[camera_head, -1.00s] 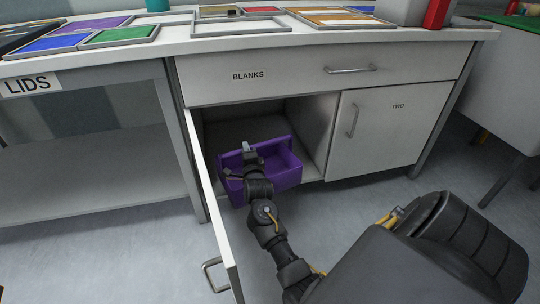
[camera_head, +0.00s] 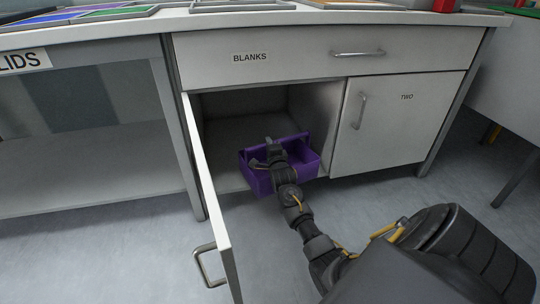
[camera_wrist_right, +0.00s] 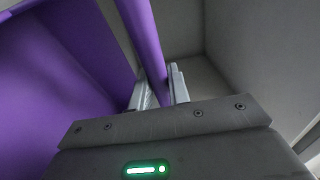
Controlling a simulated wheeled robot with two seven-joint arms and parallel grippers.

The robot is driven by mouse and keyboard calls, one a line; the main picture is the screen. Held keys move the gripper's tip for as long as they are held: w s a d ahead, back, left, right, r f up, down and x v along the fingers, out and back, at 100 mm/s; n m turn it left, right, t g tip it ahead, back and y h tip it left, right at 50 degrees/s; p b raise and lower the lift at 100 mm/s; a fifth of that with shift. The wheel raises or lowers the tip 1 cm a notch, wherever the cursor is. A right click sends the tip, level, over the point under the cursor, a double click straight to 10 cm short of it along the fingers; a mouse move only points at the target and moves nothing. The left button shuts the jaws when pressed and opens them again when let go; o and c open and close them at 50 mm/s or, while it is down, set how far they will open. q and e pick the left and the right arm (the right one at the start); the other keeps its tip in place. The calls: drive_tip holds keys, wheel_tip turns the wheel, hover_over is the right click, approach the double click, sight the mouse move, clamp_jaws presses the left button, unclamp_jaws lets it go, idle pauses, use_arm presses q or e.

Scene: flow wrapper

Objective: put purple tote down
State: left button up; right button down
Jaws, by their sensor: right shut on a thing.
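The purple tote (camera_head: 300,174) is at the front of the open left compartment of the white cabinet, in the head view. Whether its base touches the compartment floor cannot be told. My right gripper (camera_head: 274,150) reaches it from the front. In the right wrist view, my right gripper's fingers (camera_wrist_right: 158,90) are shut on the tote's purple handle bar (camera_wrist_right: 144,40), with the tote's wall (camera_wrist_right: 60,90) to the left. My left gripper is not in view.
The open compartment door (camera_head: 212,190) stands out to the left of my arm. The compartment's floor (camera_head: 228,155) is bare left of the tote. A closed door labelled TWO (camera_head: 400,125) is at right, and a BLANKS drawer (camera_head: 290,58) above.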

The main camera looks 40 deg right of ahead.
drive_tip(key=shift+d+f+b, duration=0.15)
drive_tip(key=shift+f+b, duration=0.65)
drive_tip(key=shift+f, duration=0.05)
drive_tip(key=shift+d+f+b, duration=0.15)
drive_tip(key=shift+f+b, duration=0.65)
drive_tip(key=shift+f, duration=0.15)
drive_tip(key=c, duration=1.3)
unclamp_jaws()
drive_tip(key=shift+f, duration=0.1)
